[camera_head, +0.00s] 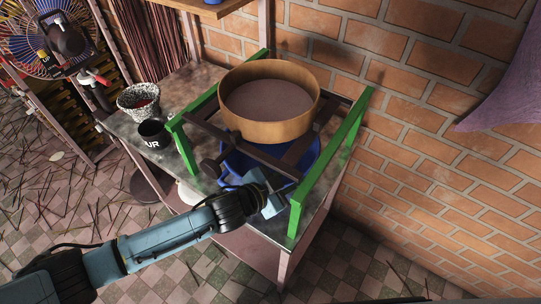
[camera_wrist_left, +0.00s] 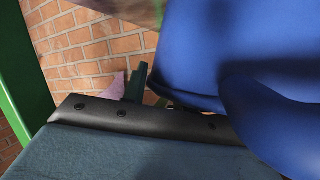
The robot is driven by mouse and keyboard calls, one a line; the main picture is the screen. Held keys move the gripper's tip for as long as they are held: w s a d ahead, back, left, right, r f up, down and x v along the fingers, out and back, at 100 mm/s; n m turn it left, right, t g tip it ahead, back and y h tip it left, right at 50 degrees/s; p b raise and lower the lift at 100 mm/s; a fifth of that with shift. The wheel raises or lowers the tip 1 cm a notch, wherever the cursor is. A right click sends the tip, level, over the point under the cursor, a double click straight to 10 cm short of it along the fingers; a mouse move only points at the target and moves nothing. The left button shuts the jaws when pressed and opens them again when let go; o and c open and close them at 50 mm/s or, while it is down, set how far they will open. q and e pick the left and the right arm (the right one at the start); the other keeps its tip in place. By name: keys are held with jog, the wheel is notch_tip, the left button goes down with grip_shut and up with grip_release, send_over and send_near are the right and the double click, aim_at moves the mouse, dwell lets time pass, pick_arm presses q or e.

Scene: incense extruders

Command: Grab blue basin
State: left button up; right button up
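The blue basin (camera_head: 237,163) sits on the table below a dark slatted rack, so its upper side is partly covered. A round wooden sieve (camera_head: 262,132) rests on the rack above it. My left gripper (camera_head: 268,190) is at the basin's front side, between the green rails. In the left wrist view the blue basin (camera_wrist_left: 215,45) fills the upper right, very close to the gripper. One dark finger (camera_wrist_left: 137,85) shows beside the basin's edge; the other finger is not clear. I cannot tell whether they touch or grip it. My right gripper is not in view.
Green rails (camera_head: 328,178) flank the rack. A speckled bowl (camera_head: 138,101) and a black cup (camera_head: 153,134) stand on the table's left part. A brick wall (camera_head: 420,150) closes the back and right. A fan (camera_head: 38,38) stands at the far left.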

pick_arm(q)
jog(key=shift+c, duration=0.5)
grip_shut()
jog(key=shift+f, duration=0.1)
dwell(0.8)
